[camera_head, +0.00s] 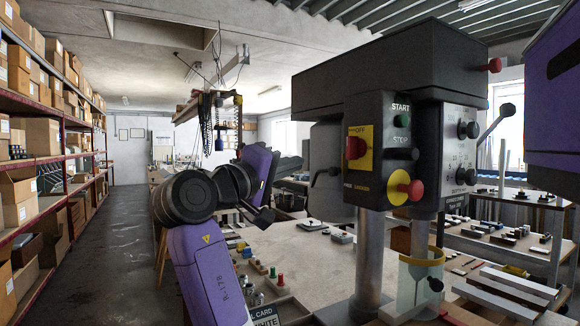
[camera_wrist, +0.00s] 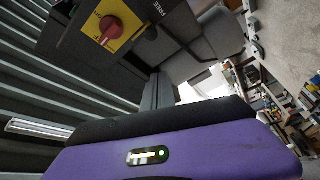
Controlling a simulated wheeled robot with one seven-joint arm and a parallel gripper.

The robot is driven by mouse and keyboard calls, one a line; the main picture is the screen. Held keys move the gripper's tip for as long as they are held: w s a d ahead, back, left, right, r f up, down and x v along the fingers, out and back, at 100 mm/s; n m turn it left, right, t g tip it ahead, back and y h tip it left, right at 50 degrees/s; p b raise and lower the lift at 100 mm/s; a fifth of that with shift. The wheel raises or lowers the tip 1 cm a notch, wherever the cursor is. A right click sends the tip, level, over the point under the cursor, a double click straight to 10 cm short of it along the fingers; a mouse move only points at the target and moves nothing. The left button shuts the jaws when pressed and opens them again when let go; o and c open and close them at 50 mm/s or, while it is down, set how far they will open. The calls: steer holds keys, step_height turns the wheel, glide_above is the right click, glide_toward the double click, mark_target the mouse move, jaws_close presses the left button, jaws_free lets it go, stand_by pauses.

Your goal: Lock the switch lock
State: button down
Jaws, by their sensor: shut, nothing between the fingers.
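The switch lock is a red knob (camera_head: 355,148) on a yellow plate marked OFF, on the front of the dark drill press head. It also shows at the top of the wrist view, as a red knob (camera_wrist: 115,27) on its yellow plate beside the word FREE. My gripper (camera_head: 290,165) is left of the drill press in the head view, apart from the knob. It is shut and empty. Its purple body (camera_wrist: 175,150) fills the bottom of the wrist view; the fingertips are not clear there.
Below the knob is a red button (camera_head: 412,189) on a yellow round. A START button (camera_head: 401,120) sits above it. A lever (camera_head: 496,124) sticks out at the right. The workbench (camera_head: 300,250) holds small parts. Shelves (camera_head: 40,150) with boxes line the left.

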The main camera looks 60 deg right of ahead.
mark_target(330, 170)
steer(key=p+x, duration=0.1)
steer(key=x, duration=0.6)
steer(key=shift+s+a+f, duration=0.5)
steer(key=shift+s+a, duration=0.05)
steer(key=shift+s, duration=0.2)
steer(key=shift+s+a+f, duration=0.45)
steer(key=shift+s+a, duration=0.05)
steer(key=shift+s, duration=0.25)
steer(key=s+a, duration=0.1)
steer(key=s, duration=0.1)
steer(key=shift+s+a+p, duration=0.35)
steer(key=shift+s+p, duration=0.05)
